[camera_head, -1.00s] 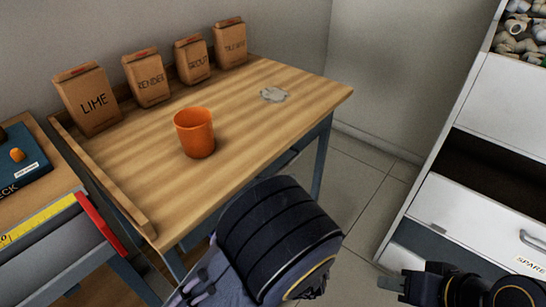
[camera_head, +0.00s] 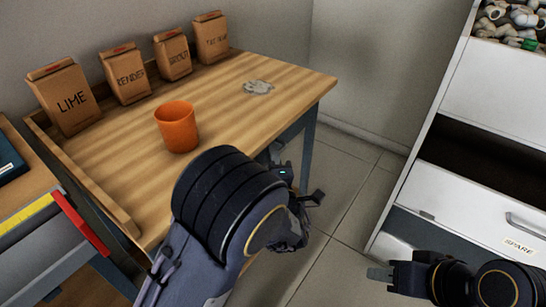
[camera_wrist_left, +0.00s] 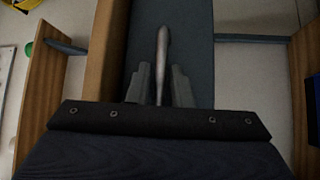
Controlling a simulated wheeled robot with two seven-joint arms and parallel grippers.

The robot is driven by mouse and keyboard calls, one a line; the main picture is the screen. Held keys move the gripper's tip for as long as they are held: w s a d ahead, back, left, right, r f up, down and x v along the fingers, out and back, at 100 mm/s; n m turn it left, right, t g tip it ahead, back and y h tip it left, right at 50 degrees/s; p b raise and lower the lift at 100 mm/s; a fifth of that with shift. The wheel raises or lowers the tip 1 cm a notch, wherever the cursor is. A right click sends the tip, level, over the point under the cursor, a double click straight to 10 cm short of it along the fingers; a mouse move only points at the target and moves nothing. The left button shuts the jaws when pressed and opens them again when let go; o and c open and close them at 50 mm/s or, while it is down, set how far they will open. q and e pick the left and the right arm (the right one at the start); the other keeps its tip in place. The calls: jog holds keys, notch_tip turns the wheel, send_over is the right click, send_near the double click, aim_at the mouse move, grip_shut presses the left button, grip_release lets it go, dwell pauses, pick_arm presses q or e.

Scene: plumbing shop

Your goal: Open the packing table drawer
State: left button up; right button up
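The packing table (camera_head: 235,100) has a wooden top and blue-grey legs. Its drawer front is hidden behind my left arm in the head view. In the left wrist view a blue-grey front panel (camera_wrist_left: 197,30) carries a slim silver bar handle (camera_wrist_left: 163,45). My left gripper (camera_wrist_left: 160,82) is open, with one finger on each side of the handle and small gaps beside it. In the head view that gripper (camera_head: 303,197) is mostly hidden beyond its wrist, by the table's front edge. My right gripper (camera_head: 380,273) is at the lower right, away from the table; its finger gap is unclear.
An orange cup (camera_head: 177,127), several paper bags (camera_head: 127,76) and a pale grey item (camera_head: 258,88) are on the table. A white drawer cabinet (camera_head: 470,200) stands right, near my right gripper. Another table (camera_head: 30,190) is at left. Floor tiles (camera_head: 345,185) are clear between table and cabinet.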

pick_arm(q)
grip_shut()
jog(key=shift+d, duration=0.1)
